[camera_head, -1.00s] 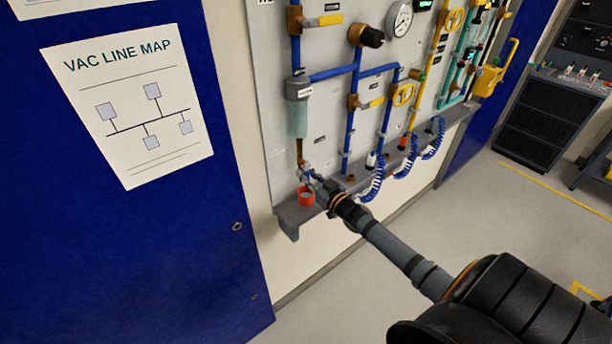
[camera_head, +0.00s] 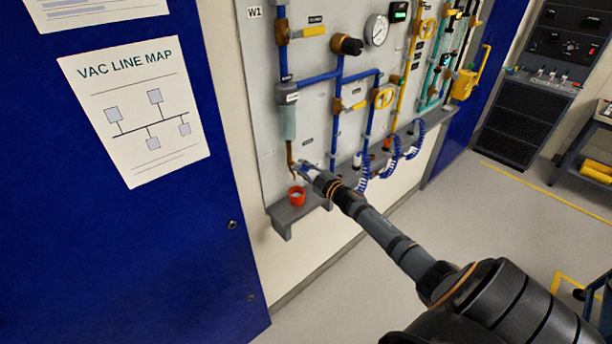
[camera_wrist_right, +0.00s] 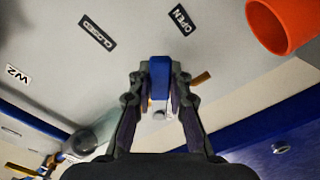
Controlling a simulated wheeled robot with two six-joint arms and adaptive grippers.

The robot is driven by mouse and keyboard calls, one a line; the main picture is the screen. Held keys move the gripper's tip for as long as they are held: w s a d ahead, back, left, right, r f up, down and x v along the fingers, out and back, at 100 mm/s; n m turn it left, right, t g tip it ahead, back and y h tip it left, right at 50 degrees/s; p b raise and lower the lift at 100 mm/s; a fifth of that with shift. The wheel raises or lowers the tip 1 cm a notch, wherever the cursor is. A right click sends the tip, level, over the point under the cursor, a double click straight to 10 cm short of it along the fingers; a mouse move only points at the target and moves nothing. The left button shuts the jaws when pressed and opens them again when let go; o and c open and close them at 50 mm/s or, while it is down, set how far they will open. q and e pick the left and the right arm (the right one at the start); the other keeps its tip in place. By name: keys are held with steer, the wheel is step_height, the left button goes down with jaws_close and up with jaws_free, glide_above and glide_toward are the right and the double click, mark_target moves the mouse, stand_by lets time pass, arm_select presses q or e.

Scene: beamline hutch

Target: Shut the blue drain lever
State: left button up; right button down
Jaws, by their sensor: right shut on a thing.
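The blue drain lever (camera_wrist_right: 159,70) stands between the fingertips of my right gripper (camera_wrist_right: 160,85) in the right wrist view. The fingers are shut on it. Its tip points up between the CLOSED label (camera_wrist_right: 97,32) and the OPEN label (camera_wrist_right: 181,19), nearer OPEN. In the head view my right gripper (camera_head: 304,171) is at the drain below the clear bowl (camera_head: 288,124), largely hiding the lever. A brass drain pipe (camera_head: 290,155) comes down from the bowl. My left gripper is not in view.
A red-orange cup (camera_head: 297,196) stands on the grey ledge (camera_head: 285,220) just below the drain; it also shows close by in the wrist view (camera_wrist_right: 284,22). Blue coiled hoses (camera_head: 365,178) hang right of my gripper. The floor (camera_head: 460,230) is clear.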

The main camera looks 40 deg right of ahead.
steer(key=shift+d+n, duration=0.1)
steer(key=shift+n, duration=0.4)
steer(key=shift+d+r+n+b, duration=0.2)
steer(key=shift+r+n+b, duration=0.2)
steer(key=shift+n, duration=0.5)
steer(key=n, duration=0.1)
steer(key=r+n, duration=0.1)
steer(key=n, duration=0.1)
steer(key=shift+d+b, duration=0.2)
steer(key=shift+b, duration=0.15)
steer(key=shift+r+n, duration=0.35)
steer(key=shift+n, duration=0.85)
steer(key=shift+r, duration=0.1)
steer(key=c, duration=1.2)
jaws_free()
